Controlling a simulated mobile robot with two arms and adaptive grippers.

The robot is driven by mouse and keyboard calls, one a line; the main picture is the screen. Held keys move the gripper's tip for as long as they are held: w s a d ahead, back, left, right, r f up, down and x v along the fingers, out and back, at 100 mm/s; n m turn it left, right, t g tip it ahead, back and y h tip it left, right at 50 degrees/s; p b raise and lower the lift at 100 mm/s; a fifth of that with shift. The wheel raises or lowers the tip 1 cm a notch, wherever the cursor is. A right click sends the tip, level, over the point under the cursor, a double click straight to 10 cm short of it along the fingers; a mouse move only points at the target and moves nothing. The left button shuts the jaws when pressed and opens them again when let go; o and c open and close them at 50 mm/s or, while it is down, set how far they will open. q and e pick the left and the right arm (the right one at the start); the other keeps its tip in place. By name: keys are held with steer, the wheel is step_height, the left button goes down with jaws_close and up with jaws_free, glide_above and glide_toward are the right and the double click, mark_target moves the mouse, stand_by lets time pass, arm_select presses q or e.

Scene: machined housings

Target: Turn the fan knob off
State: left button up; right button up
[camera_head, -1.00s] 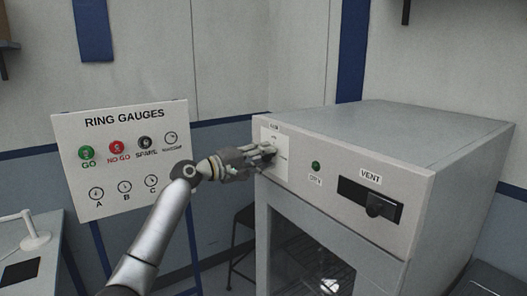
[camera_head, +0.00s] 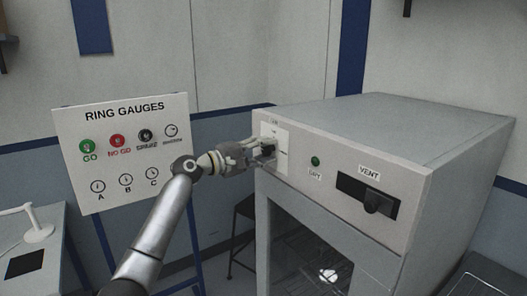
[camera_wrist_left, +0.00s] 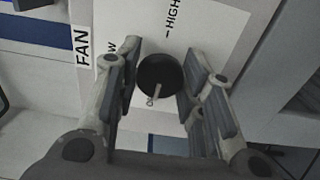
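The fan knob (camera_wrist_left: 160,75) is round and black, on a white label plate (camera_wrist_left: 205,35) marked FAN, with HIGH legible and another word partly hidden. Its pale pointer line aims down in the left wrist view, at a partly covered label starting with "O". In the head view the knob (camera_head: 267,151) is on the left of the cabinet's front panel. My left gripper (camera_head: 254,153) is in front of it. In the left wrist view the fingers of my left gripper (camera_wrist_left: 159,62) are apart, one on each side of the knob; contact is unclear. My right gripper is out of view.
The grey cabinet (camera_head: 400,130) also has a green indicator (camera_head: 315,161) and a black VENT slider (camera_head: 370,198). A RING GAUGES board (camera_head: 125,190) stands left, behind my arm. A stool (camera_head: 243,235) stands between them. A table (camera_head: 35,270) with a lamp is at far left.

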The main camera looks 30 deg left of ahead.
arm_select(q)
steer(key=o, duration=0.4)
steer(key=shift+c, duration=0.2)
steer(key=shift+s, duration=0.1)
steer(key=v, duration=1.2)
steer(key=shift+a+f, duration=0.1)
steer(key=shift+f, duration=0.05)
